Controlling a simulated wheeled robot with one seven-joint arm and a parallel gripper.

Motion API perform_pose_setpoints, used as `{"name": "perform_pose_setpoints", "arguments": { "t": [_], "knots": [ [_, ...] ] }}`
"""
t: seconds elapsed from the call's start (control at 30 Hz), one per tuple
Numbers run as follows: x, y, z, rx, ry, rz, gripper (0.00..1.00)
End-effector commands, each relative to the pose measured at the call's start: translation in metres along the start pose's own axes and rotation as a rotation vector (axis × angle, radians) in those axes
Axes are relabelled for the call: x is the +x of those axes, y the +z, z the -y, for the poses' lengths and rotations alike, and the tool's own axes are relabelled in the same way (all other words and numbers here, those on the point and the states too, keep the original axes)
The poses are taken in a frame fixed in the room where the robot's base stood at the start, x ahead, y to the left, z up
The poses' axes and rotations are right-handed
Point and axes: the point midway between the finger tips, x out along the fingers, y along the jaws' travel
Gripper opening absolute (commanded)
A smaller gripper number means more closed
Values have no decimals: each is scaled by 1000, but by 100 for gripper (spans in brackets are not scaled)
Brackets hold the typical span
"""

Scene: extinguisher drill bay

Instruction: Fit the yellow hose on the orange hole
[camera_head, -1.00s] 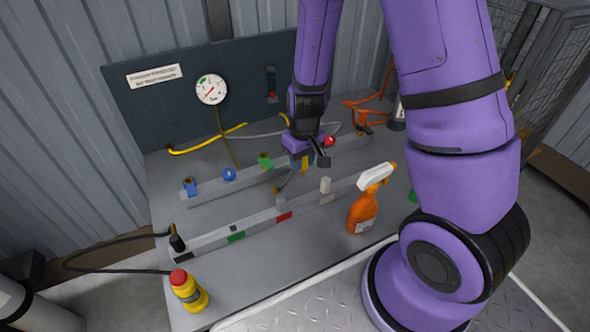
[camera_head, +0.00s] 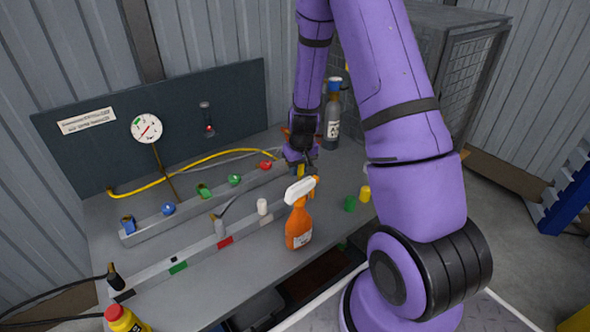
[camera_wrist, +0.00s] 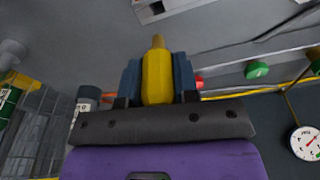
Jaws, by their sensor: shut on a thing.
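My gripper (camera_head: 300,172) is at the right end of the rear rail (camera_head: 190,212), just right of the red fitting (camera_head: 266,165). It is shut on the yellow end of the yellow hose (camera_head: 180,170). In the wrist view, this yellow end (camera_wrist: 157,78) sits between the blue fingers, its narrow tip pointing away from the palm. The hose runs from the far left of the bench and passes behind my gripper. The orange hole cannot be made out; my gripper and arm cover that end of the rail. A bit of orange (camera_head: 286,132) shows behind the gripper.
An orange spray bottle (camera_head: 299,230) with a white head stands close in front of my gripper. A front rail (camera_head: 200,250) carries a white peg (camera_head: 262,206). Loose green (camera_head: 349,203) and yellow (camera_head: 365,194) pieces lie to the right.

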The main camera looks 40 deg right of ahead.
Motion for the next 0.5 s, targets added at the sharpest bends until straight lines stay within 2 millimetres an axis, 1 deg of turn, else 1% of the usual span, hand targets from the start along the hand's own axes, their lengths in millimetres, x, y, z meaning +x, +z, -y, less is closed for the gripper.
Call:
{"name": "perform_pose_setpoints", "arguments": {
  "t": [0.17,0.5],
  "knots": [
    [8,2,0,0,-1,3,4],
    [31,5,0,0,0,1,4]
  ]
}}
